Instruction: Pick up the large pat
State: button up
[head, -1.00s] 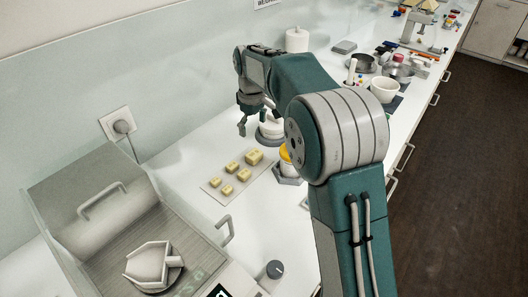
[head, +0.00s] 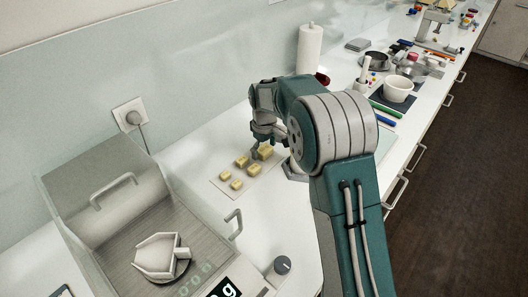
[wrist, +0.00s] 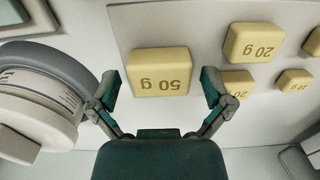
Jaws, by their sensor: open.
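The large pat is a pale yellow block marked 50 g (wrist: 158,72) in the wrist view. In the head view it is the block (head: 264,152) at the back right of the group, partly hidden by my arm. My gripper (wrist: 160,88) is open, with one finger on each side of the large pat and a gap visible on both sides. In the head view my gripper (head: 262,143) is over the far end of the sheet. Smaller pats marked 20 g (wrist: 253,42) lie to the right in the wrist view, with other small ones beside them.
The pats lie on a pale sheet (head: 222,188) on the white counter. A round grey-and-white item (wrist: 40,95) stands close by my left finger in the wrist view. A scale with a clear hood (head: 110,235) is at the front left. A paper roll (head: 310,48) stands behind.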

jog(key=c, duration=1.1)
